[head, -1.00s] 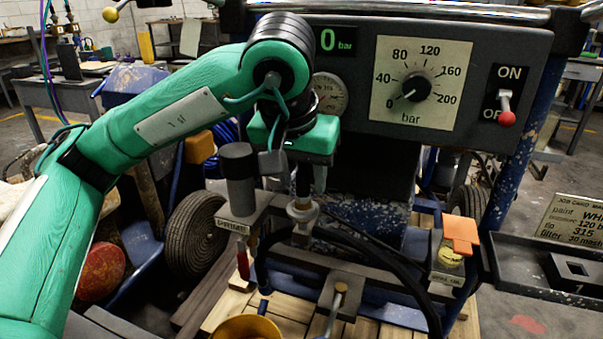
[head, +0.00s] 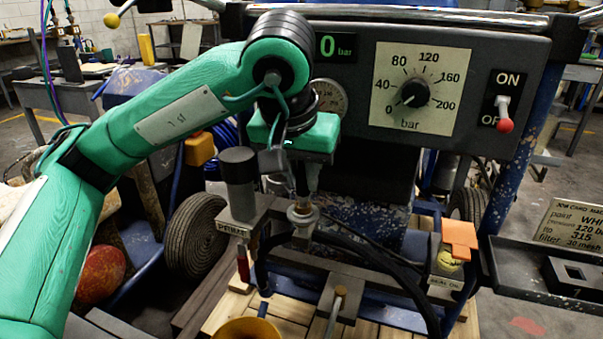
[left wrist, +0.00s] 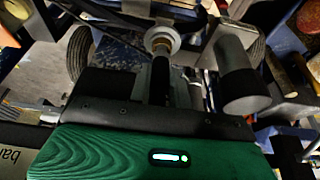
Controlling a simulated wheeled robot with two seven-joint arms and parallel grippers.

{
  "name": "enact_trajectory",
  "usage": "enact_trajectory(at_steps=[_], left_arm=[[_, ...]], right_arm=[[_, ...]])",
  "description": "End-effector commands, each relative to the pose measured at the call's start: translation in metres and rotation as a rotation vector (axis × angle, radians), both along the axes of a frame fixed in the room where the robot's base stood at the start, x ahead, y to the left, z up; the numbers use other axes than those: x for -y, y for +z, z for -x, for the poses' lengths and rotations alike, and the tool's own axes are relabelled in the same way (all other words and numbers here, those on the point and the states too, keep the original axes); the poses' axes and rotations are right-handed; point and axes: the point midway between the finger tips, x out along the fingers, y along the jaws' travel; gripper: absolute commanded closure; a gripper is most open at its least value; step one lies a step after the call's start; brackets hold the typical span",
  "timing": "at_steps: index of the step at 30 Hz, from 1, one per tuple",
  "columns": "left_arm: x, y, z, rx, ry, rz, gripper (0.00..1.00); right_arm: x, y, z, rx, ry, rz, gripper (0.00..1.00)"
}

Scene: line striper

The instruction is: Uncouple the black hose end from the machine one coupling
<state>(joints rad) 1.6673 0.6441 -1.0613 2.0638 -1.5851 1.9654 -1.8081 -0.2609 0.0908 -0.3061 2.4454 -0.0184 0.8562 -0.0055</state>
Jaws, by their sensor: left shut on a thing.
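My left gripper (head: 300,183) points down at the machine's coupling (head: 303,212), a pale metal collar on the machine's front frame. The gripper is shut on the black hose end (left wrist: 160,78), which stands upright above the collar. In the left wrist view the hose end runs between my fingers to the brass and pale ring of the coupling (left wrist: 161,41). The hose end appears to meet the collar; whether it is still locked there I cannot tell. My green hand hides its upper part in the head view. My right gripper is not in view.
A grey cylinder on the PRIME block (head: 238,180) stands close left of the gripper. The control panel (head: 350,80) reads 0 bar behind it. A black hose (head: 385,262) curves below right.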

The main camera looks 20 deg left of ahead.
Motion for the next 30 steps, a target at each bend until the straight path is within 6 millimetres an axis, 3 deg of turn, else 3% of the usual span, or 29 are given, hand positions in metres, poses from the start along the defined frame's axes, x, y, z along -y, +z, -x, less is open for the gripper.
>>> enact_trajectory(at_steps=[10, 30], left_arm=[[0.000, 0.007, 0.000, 0.000, 0.000, 0.000, 1.00], [0.000, 0.040, 0.000, 0.000, 0.000, 0.000, 1.00]], right_arm=[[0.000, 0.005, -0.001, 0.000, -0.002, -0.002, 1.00], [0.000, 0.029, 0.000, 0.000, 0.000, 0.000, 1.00]])
